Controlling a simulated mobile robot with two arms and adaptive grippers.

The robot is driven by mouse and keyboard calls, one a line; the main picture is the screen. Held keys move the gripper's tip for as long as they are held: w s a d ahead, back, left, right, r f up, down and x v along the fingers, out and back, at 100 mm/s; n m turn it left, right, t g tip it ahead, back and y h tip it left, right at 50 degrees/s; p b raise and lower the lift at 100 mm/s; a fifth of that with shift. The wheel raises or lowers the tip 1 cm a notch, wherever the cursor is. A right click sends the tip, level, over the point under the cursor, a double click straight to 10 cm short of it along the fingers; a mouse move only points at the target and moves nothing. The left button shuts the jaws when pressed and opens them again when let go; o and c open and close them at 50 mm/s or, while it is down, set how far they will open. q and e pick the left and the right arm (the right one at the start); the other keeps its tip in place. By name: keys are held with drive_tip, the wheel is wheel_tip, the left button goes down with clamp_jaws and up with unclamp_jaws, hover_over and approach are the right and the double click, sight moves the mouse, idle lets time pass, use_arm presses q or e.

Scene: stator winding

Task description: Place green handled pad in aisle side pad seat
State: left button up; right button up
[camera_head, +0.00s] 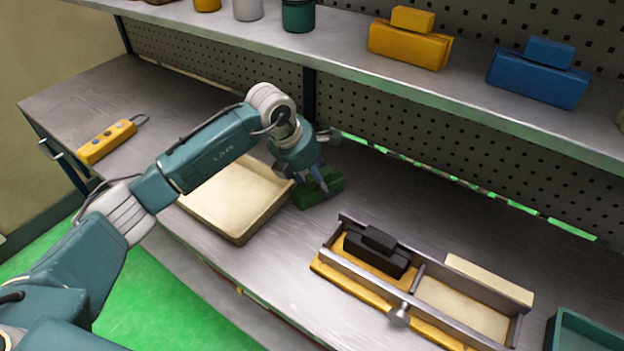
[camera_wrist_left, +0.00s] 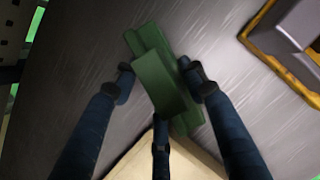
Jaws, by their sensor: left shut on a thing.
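The green handled pad (camera_head: 303,198) is a dark green block with a raised handle, beside the cream tray. My left gripper (camera_head: 322,184) reaches down from above and is shut on its handle. In the left wrist view the gripper (camera_wrist_left: 158,82) has its fingers around the green pad (camera_wrist_left: 152,41). I cannot tell whether the pad touches the bench. The fixture (camera_head: 352,287) has a yellow base and metal rails with two seats. The left seat holds a black handled pad (camera_head: 377,256); the right seat (camera_head: 462,307) shows a bare cream floor. My right gripper is not in view.
A cream tray (camera_head: 235,236) lies left of the green pad. A yellow pendant (camera_head: 106,141) lies far left. A teal bin (camera_head: 585,335) stands at lower right. The shelf above holds yellow (camera_head: 408,46) and blue (camera_head: 537,80) handled pads. A knob (camera_head: 400,316) sticks out at the fixture's front.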

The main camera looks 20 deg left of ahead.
use_arm(q)
drive_tip(key=shift+w+a, duration=0.1)
drive_tip(key=shift+w, duration=0.1)
drive_tip(key=shift+s+d, duration=0.1)
drive_tip(key=shift+d, duration=0.2)
drive_tip(key=o, duration=1.2)
drive_tip(key=shift+s+d, duration=0.1)
drive_tip(key=shift+o, duration=0.3)
drive_tip(key=shift+a+f, duration=0.1)
drive_tip(key=shift+a, duration=0.1)
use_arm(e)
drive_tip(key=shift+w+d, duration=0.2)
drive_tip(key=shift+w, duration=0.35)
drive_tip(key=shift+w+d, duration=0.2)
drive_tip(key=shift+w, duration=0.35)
